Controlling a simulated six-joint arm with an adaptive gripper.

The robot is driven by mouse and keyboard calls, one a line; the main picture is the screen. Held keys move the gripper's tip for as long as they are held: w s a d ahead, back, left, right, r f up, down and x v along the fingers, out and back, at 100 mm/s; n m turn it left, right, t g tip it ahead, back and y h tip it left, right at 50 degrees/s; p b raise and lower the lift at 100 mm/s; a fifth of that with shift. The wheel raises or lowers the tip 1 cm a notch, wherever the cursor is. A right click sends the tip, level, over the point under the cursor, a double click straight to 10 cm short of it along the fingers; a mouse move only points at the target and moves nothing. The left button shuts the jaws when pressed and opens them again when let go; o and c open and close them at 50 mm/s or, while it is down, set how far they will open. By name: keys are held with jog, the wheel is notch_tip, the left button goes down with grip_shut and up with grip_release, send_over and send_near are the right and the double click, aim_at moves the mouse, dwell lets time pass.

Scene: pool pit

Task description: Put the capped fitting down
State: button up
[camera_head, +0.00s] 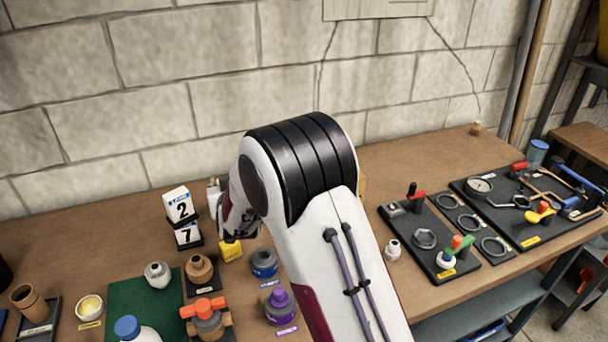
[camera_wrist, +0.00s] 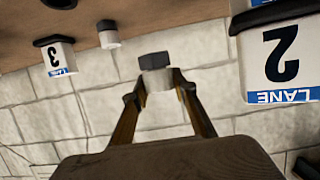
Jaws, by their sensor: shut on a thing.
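My gripper (camera_wrist: 160,82) is shut on a small pale fitting (camera_wrist: 157,78) with a dark grey, block-like end (camera_wrist: 153,60), seen between the two fingertips in the wrist view. That view is upside down, with the bench at the top, and the held fitting shows against the block wall. In the head view my arm's white and black links cover most of the gripper; only a dark part of it (camera_head: 236,222) shows beside the number signs. I cannot make out the held fitting there.
A green mat (camera_head: 135,292) lies left; tool trays (camera_head: 440,232) lie right.

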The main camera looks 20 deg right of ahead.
jog(key=s+d+r, duration=0.2)
jog(key=d+r, duration=0.2)
jog(key=d, duration=0.6)
jog(key=s+d+r, duration=0.2)
jog(key=d+r, duration=0.3)
jog(key=d, duration=0.6)
jog(key=s+d+r+h, duration=0.1)
jog(key=d+r, duration=0.3)
jog(key=d, duration=0.6)
jog(key=shift+s+d+r+m, duration=0.15)
jog(key=shift+s+d+m, duration=0.25)
jog(key=shift+s, duration=0.15)
jog(key=shift+f, duration=3.1)
jog(key=shift+f, duration=1.9)
